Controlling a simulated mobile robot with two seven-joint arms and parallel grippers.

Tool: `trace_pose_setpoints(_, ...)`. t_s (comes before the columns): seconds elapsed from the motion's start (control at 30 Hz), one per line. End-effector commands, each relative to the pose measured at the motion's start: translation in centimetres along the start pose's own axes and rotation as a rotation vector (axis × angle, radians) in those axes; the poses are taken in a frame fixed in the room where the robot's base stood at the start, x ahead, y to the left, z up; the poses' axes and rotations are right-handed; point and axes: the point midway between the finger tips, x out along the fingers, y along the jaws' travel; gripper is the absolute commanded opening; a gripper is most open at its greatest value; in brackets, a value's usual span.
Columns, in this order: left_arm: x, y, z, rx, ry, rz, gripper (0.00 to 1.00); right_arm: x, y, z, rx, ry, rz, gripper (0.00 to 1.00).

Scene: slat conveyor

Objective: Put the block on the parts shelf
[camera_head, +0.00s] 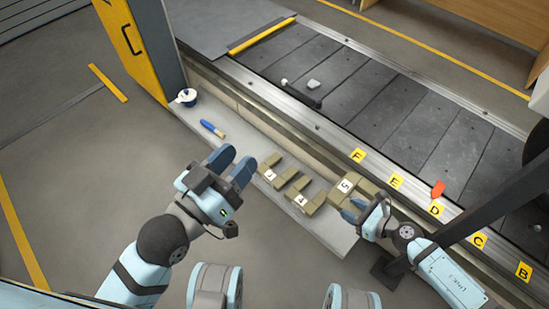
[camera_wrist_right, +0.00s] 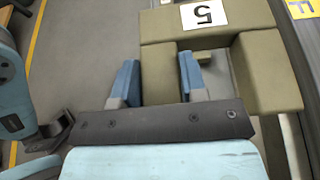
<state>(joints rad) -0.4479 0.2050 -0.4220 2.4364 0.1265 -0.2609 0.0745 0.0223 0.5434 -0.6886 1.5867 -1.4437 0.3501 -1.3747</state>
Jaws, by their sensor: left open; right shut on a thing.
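My right gripper (camera_wrist_right: 158,82) is shut on an olive block (camera_wrist_right: 158,72) at the piece marked 5. In the wrist view the fingers stand on both sides of the block. Its far end meets the bar of the piece marked 5 (camera_wrist_right: 235,22); I cannot tell whether the two are separate. In the head view my right gripper (camera_head: 356,212) is at the right end of the grey parts shelf (camera_head: 338,236), and largely hides the block. My left gripper (camera_head: 231,167) is open and empty, in front of the shelf and left of the piece marked 3.
Olive pieces marked 3 (camera_head: 287,176) and 4 (camera_head: 318,202) lie on the shelf. A blue-handled tool (camera_head: 212,128) and a blue-white cup (camera_head: 187,97) are further left. A dark post (camera_head: 490,213) stands right.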

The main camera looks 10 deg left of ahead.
Motion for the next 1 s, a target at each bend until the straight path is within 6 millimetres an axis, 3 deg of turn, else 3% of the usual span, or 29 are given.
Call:
trace_pose_setpoints(0.27,0.0,-0.1,0.6,-0.001,-0.010,0.001,0.43,0.3,0.0,-0.5,0.000,-0.001,0.000,0.01)
trace_pose_setpoints(0.63,-0.7,-1.2,8.3,-0.007,-0.250,0.027,0.43,3.9,0.1,-9.1,0.005,-0.002,-0.001,0.01)
trace_pose_setpoints(0.8,0.2,-2.5,7.5,0.141,-0.160,0.040,0.43,5.3,0.0,-12.6,0.003,-0.002,-0.002,0.01)
trace_pose_setpoints(1.0,0.7,-3.0,6.8,0.223,-0.112,0.044,0.43,6.1,-0.1,-14.4,0.000,-0.003,-0.001,0.01)
